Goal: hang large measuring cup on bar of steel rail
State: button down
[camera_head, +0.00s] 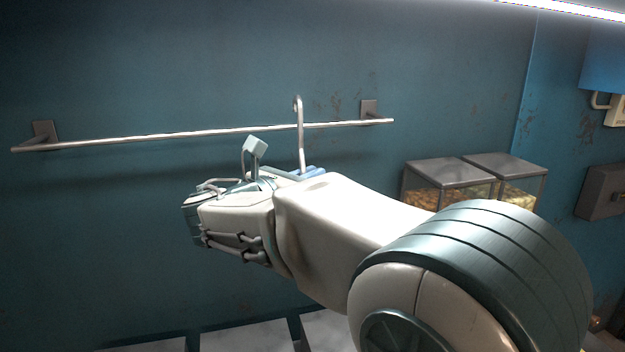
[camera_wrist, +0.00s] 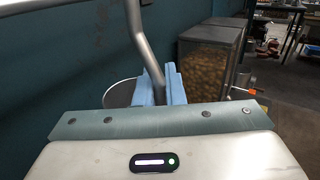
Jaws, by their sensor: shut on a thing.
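The large measuring cup shows in the head view as a thin upright metal handle (camera_head: 301,148) with a hooked top. In the wrist view the handle (camera_wrist: 138,32) rises bent from between the blue fingertips, and part of a round metal rim shows behind them. My gripper (camera_head: 311,173) is shut on the handle; it also shows in the wrist view (camera_wrist: 160,88). The cup's bowl is hidden by my arm in the head view. The steel rail (camera_head: 200,133) runs along the wall. The handle crosses the rail's right part, its hook above the bar; I cannot tell whether they touch.
Two clear bins with grey lids (camera_head: 448,172) stand right of the rail; one shows in the wrist view (camera_wrist: 205,60). A grey wall box (camera_head: 602,192) is at the far right. The rail's left and middle stretch is bare.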

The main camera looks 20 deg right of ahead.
jog(key=shift+w, duration=1.45)
jog(key=shift+w+f, duration=0.15)
jog(key=shift+f, duration=0.15)
jog(key=shift+f+b, duration=1)
jog(key=shift+f, duration=0.6)
jog(key=c, duration=1.4)
grip_release()
jog(key=shift+c, duration=0.2)
